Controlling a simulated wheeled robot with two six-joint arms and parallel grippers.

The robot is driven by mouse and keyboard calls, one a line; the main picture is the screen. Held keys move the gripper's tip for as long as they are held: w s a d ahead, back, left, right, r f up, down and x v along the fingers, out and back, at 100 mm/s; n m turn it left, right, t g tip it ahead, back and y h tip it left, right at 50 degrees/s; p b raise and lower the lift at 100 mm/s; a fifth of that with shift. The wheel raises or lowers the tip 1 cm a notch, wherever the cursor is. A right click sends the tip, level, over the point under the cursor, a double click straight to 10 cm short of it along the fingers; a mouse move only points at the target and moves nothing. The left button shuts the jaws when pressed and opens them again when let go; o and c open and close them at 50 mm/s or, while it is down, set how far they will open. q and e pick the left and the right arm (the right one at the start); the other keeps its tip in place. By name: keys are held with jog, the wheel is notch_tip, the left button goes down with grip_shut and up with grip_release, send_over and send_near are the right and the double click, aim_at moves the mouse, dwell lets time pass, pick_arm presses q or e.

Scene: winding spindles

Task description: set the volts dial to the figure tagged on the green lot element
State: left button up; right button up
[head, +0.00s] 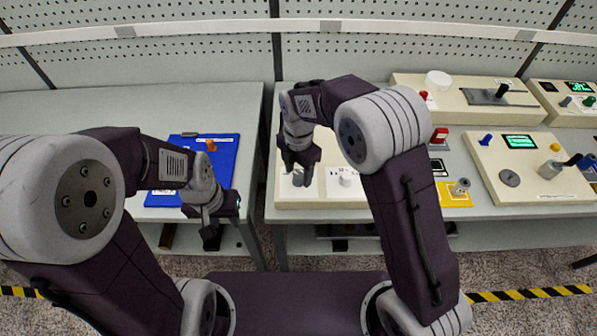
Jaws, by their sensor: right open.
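My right gripper (299,178) is open and points down over the left part of a cream panel (315,201) on the middle bench. A grey knob (298,179) shows at its fingertips; I cannot tell whether they touch it. I cannot read which is the volts dial. My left gripper (211,232) hangs in front of the left bench, near a blue board (221,163) with an orange piece (211,146); its jaw state is unclear. I cannot make out a green lot element or its tag.
A yellow board (452,198) with a grey piece lies right of my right arm. Cream machine panels (480,150) with a green display (519,142), blue and orange knobs stand further right. A gap separates the left and middle benches. The left bench is mostly bare.

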jog(key=shift+f, duration=0.25)
jog(key=shift+w+f, duration=0.1)
grip_shut()
